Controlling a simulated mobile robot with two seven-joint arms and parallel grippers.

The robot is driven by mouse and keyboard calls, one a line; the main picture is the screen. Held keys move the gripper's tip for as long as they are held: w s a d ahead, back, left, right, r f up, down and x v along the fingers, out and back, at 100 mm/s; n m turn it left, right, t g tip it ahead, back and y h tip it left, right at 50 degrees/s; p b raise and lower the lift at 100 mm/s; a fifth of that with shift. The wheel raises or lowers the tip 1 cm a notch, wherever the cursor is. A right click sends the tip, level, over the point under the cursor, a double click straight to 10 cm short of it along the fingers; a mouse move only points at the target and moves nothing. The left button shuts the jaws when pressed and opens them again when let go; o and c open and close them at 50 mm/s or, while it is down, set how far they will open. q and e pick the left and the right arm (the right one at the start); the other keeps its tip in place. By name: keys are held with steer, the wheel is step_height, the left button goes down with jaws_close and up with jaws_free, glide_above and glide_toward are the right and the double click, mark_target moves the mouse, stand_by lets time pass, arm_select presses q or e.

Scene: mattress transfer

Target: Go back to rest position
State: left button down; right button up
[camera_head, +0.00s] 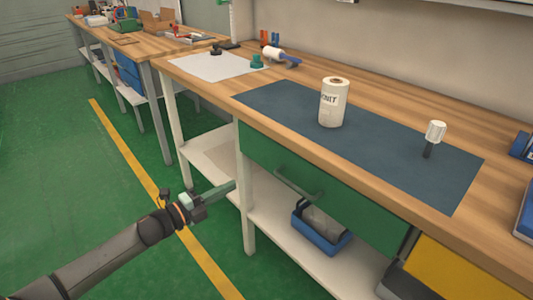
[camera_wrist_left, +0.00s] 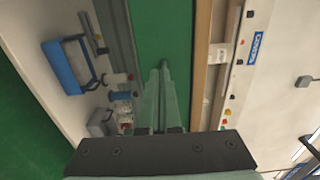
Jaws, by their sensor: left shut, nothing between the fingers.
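My left gripper (camera_head: 232,186) reaches in from the lower left in the head view. It is in front of the workbench's left end, below the tabletop, near the white shelf level. Its fingers are together and hold nothing. In the left wrist view the two pale green fingers (camera_wrist_left: 164,68) lie side by side, pointing toward the bench's green drawer front (camera_wrist_left: 162,25). In the head view I cannot tell whether the fingertips touch the bench leg. My right gripper is not in view.
The wooden workbench (camera_head: 395,175) carries a blue mat (camera_head: 290,110) with a white canister (camera_head: 333,103) and a white-topped tool (camera_head: 434,136). A blue bin (camera_head: 322,232) sits on the lower shelf. Open green floor (camera_head: 70,175) with a yellow line lies to the left.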

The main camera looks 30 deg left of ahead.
arm_select(q)
steer(key=s+d+f+n+y, duration=0.1)
steer(key=s+d+n, duration=0.6)
steer(key=d+n, duration=0.25)
steer(key=s+d+f+n+y, duration=0.1)
steer(key=s+d+f+n, duration=0.1)
steer(key=s+d+n, duration=0.8)
steer(key=s+a+r+n+g+y+p, duration=0.1)
steer(key=s+g+p, duration=0.5)
steer(key=p, duration=1.6)
steer(key=shift+s+a+g+y, duration=0.25)
steer(key=shift+g+y, duration=0.45)
steer(key=shift+y, duration=0.2)
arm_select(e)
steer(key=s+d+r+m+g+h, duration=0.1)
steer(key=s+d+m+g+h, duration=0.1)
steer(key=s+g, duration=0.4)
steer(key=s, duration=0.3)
